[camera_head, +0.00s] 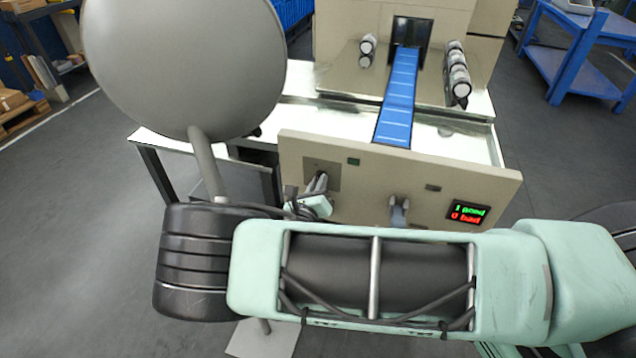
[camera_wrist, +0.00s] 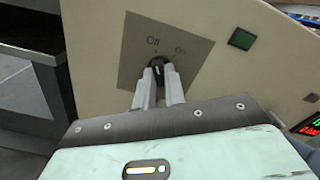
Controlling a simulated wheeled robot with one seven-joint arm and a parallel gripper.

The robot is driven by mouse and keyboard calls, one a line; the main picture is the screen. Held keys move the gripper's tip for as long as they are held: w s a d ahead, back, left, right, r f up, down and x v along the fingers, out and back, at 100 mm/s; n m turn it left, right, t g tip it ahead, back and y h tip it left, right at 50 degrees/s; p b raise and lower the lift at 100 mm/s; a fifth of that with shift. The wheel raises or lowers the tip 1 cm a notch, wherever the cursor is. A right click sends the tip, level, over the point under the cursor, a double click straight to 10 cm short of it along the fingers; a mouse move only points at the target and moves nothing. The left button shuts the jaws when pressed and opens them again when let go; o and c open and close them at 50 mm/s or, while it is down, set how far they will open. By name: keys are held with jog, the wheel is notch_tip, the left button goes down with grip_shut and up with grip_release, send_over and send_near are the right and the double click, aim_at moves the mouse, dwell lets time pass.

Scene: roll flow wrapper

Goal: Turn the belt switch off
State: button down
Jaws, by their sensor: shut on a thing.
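The belt switch (camera_wrist: 157,63) is a small black rotary knob on a grey plate (camera_wrist: 200,50), with "Off" printed above it and "On" to the upper right. My gripper (camera_wrist: 158,72) is shut on the knob, one finger on each side. The knob appears to point up near "Off", but the fingers partly cover it and its exact angle is unclear. In the head view my gripper (camera_head: 319,181) is at the plate (camera_head: 312,166) on the left of the beige panel (camera_head: 400,172); the knob is hidden there.
Another grey handle or knob (camera_head: 398,210) is on the panel to the right. A green square (camera_head: 353,161) and a lit counter display (camera_head: 468,212) are also on the panel. A blue belt (camera_head: 397,100) runs behind it. A large grey disc (camera_head: 185,60) stands at upper left.

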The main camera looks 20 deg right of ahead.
dwell(0.3)
jog(key=c, duration=1.5)
grip_release()
jog(key=shift+o, duration=0.2)
jog(key=b+v, duration=0.1)
jog(key=v, duration=1.6)
jog(key=shift+s+a+b, duration=0.15)
jog(key=shift+b, duration=0.2)
